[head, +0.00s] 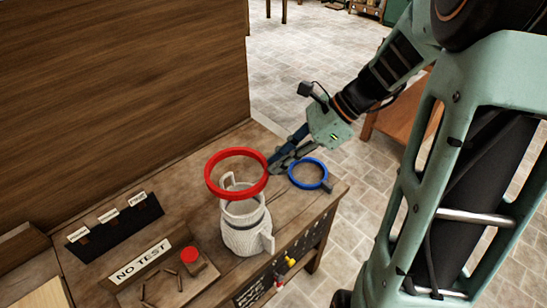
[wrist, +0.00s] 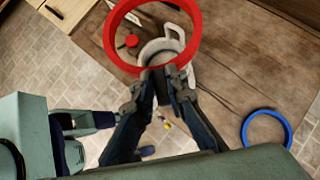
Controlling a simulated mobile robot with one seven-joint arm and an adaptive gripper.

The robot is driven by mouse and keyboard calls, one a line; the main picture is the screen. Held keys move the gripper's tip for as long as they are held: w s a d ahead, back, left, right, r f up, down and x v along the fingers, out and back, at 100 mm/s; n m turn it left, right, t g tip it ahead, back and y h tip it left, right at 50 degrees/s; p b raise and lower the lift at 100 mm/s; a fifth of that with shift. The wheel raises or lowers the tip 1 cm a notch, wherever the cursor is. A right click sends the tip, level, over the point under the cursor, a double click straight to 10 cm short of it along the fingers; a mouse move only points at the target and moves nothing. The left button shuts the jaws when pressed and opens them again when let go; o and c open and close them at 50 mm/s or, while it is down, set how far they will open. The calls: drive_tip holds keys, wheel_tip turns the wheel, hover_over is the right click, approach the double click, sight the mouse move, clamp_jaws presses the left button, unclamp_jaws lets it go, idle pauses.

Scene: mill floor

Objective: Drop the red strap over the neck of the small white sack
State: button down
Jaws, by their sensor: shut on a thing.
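The red strap (head: 208,183) is a stiff red ring. My gripper (head: 272,167) is shut on its near side and holds it in the air. The small white sack (head: 243,236) stands upright on the wooden bench, with an open neck and side loops. In the head view the ring appears above the neck and overlaps its top. In the wrist view the gripper (wrist: 164,76) grips the edge of the red strap (wrist: 192,42), and the white sack (wrist: 155,54) shows partly through and below the ring. The height gap between ring and neck is hard to judge.
A blue ring (head: 308,174) lies on the bench (head: 100,206) right of the sack; it also shows in the wrist view (wrist: 267,129). A "NO TEST" sign (head: 143,260), a red button (head: 189,255) and a dark label rack (head: 114,222) stand left. A wooden panel (head: 120,90) rises behind.

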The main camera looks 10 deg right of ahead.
drive_tip(key=shift+f+b, duration=1.9)
drive_tip(key=shift+f, duration=0.15)
drive_tip(key=shift+r, duration=0.1)
drive_tip(key=shift+d+p, duration=0.1)
drive_tip(key=shift+p, duration=0.4)
wheel_tip(320, 180, down, 12)
drive_tip(key=b, duration=0.8)
drive_tip(key=shift+f, duration=0.2)
idle(2.2)
idle(0.5)
drive_tip(key=c, duration=1.8)
unclamp_jaws()
drive_tip(key=shift+c, duration=0.2)
